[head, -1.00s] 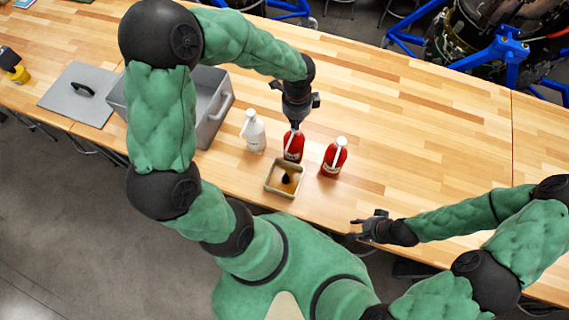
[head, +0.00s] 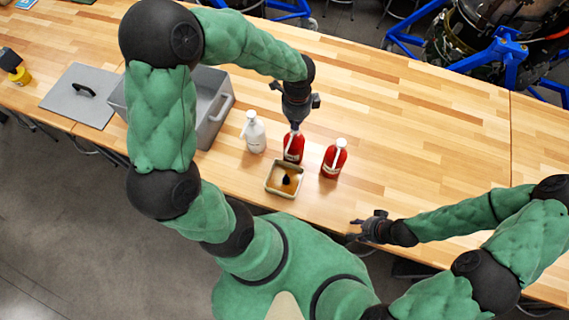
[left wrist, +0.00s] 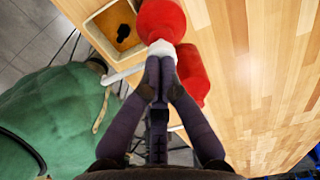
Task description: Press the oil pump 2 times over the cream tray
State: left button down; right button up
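A red pump bottle (head: 293,148) with a white top stands upright on the wooden table, just behind the cream tray (head: 270,190). The tray holds brown liquid with a dark spot, and it also shows in the left wrist view (left wrist: 93,30). My left gripper (head: 295,123) points down at the top of this red bottle. In the left wrist view its fingertips (left wrist: 160,60) are together against the white pump part, with a white spout (left wrist: 122,75) sticking out to the left. The fingers hide much of the pump head. My right gripper (head: 360,228) is open and empty near the front edge.
A second red pump bottle (head: 334,158) stands close on the right, and a white pump bottle (head: 253,132) on the left. The table's right half is mostly clear.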

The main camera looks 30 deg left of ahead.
pick_arm(q)
jog(key=shift+w+r, duration=0.1)
jog(key=shift+r, duration=0.05)
pick_arm(e)
jog(key=shift+w+r, duration=0.1)
jog(key=shift+r, duration=0.05)
pick_arm(q)
jog(key=shift+r+p, duration=0.5)
jog(key=shift+r, duration=0.05)
pick_arm(e)
jog(key=shift+r, duration=0.45)
pick_arm(q)
notch_tip(320, 180, up, 5)
jog(key=p, duration=0.4)
pick_arm(e)
notch_tip(320, 180, up, 4)
pick_arm(q)
jog(key=shift+f, duration=0.1)
pick_arm(e)
jog(key=shift+f, duration=0.1)
